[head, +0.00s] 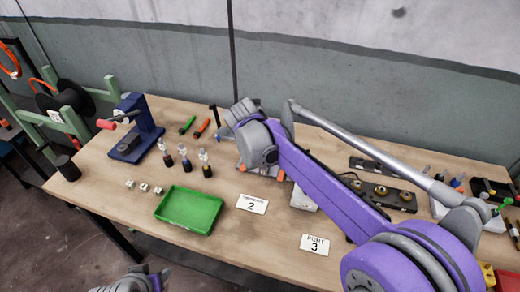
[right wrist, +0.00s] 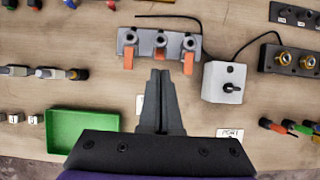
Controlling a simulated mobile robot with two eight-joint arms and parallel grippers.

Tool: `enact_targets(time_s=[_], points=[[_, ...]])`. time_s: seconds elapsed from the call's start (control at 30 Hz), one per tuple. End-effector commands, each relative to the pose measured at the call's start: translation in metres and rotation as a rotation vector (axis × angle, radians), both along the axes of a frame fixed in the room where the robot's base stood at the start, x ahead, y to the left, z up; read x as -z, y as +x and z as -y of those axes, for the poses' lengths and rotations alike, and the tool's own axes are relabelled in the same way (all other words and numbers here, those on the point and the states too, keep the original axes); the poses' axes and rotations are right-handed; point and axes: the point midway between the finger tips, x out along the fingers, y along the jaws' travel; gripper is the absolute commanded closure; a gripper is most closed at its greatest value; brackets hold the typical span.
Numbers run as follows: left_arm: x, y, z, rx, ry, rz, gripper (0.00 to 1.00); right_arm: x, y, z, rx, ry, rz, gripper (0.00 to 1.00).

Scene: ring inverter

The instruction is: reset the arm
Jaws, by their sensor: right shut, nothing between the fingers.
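My right arm (head: 325,185) reaches in from the lower right of the head view, over the workbench. Its wrist hides the fingers there. In the right wrist view my right gripper (right wrist: 160,75) is shut and empty, its tips pointing toward a grey block with orange levers (right wrist: 160,43). I cannot tell the exact height of the tips over the table; no contact shows. A grey and purple part of my left arm (head: 135,281) shows at the bottom edge of the head view. Its fingers are out of the picture.
A green tray (head: 161,220) lies left of my right gripper. A grey switch box (right wrist: 223,82) with a black cable stands close on its right. A blue press (head: 136,130), small bottles (head: 186,163) and placards (head: 252,203) stand on the wooden workbench (head: 95,165). A wall closes the back.

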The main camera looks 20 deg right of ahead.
Motion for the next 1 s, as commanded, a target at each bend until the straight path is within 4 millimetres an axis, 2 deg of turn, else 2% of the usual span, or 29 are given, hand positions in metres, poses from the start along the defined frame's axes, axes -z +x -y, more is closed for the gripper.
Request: enact_targets(time_s=[0.27, 0.37, 0.47, 0.67, 0.87, 1.0], points=[[0.000, 0.000, 0.000, 0.000, 0.000, 0.000, 0.50, 0.000, -0.001, 0.001, 0.008, 0.005, 0.002, 1.00], [0.000, 0.000, 0.000, 0.000, 0.000, 0.000, 0.50, -0.001, -0.012, 0.004, 0.080, 0.046, 0.023, 1.00], [0.000, 0.000, 0.000, 0.000, 0.000, 0.000, 0.50, -0.003, -0.036, 0.010, 0.255, 0.148, 0.072, 1.00], [0.000, 0.000, 0.000, 0.000, 0.000, 0.000, 0.50, 0.001, -0.108, 0.025, 0.800, 0.460, 0.203, 1.00], [0.000, 0.000, 0.000, 0.000, 0.000, 0.000, 0.50, 0.021, -0.180, 0.032, 1.379, 0.783, 0.301, 1.00], [0.000, 0.000, 0.000, 0.000, 0.000, 0.000, 0.50, 0.042, -0.225, 0.033, 1.775, 0.993, 0.344, 1.00]])
